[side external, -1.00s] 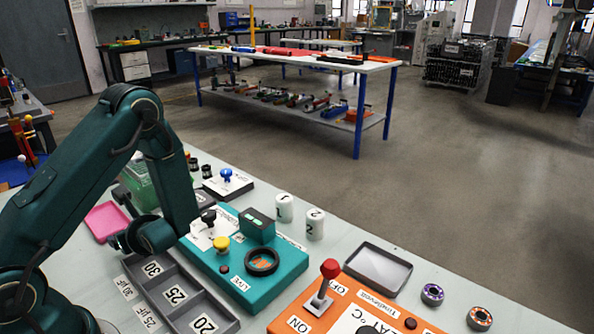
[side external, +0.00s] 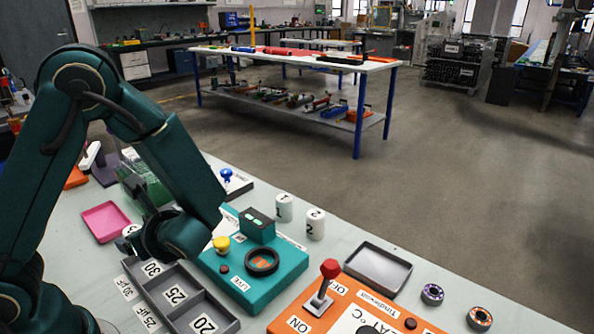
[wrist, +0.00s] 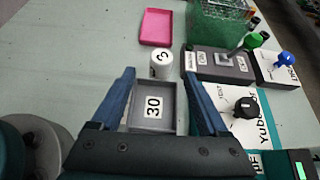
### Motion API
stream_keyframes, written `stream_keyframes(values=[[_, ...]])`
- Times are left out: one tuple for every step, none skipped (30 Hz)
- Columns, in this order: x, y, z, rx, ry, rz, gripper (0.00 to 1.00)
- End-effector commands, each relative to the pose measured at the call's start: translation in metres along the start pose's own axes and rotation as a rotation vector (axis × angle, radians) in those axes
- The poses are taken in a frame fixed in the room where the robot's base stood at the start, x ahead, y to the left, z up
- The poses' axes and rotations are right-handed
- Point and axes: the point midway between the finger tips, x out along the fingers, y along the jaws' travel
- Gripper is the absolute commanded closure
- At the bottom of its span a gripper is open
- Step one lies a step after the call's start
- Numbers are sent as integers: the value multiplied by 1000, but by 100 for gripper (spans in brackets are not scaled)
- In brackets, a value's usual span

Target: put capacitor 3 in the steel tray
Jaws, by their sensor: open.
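Capacitor 3 (wrist: 161,66), a white cylinder with a black 3 on its top, stands just beyond the compartment labelled 30 in the wrist view. In the side view only a bit of it (side external: 131,230) shows beside my gripper. My gripper (wrist: 159,76) is open and empty. In the wrist view its blue fingers straddle the 30 compartment, and the capacitor appears between and just ahead of the tips, apparently not gripped. The steel tray (side external: 404,272) is a grey, empty, shallow rectangle at the right of the side view, behind the orange panel.
White capacitors 1 (side external: 285,208) and 2 (side external: 315,225) stand behind the teal panel (side external: 252,296). The grey labelled bin (side external: 232,324) lies below my gripper. A pink tray (side external: 106,221) is at left. The orange panel (side external: 290,308) has a raised red lever (side external: 329,269).

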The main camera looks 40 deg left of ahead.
Motion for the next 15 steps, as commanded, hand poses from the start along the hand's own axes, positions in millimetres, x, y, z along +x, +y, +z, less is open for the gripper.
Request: stream_keyframes(values=[[-3, 3, 1, -43, 23, 12, 22], [-5, 6, 1, -77, 42, 24, 22], [-9, 10, 2, -134, 74, 43, 22], [-12, 14, 2, -185, 103, 61, 22], [-16, 17, 2, -244, 136, 80, 22], [-22, 22, 1, -327, 185, 107, 22], [-27, 26, 0, -391, 223, 129, 22], [-32, 29, -1, -459, 264, 150, 22], [-39, 33, -3, -545, 318, 178, 22], [-45, 35, -4, -610, 359, 199, 22], [-52, 37, -6, -674, 402, 217, 22], [-60, 39, -8, -760, 457, 244, 22], [-67, 39, -9, -822, 501, 262, 22], [-74, 40, -10, -886, 545, 281, 22], [-83, 40, -11, -968, 604, 305, 22]])
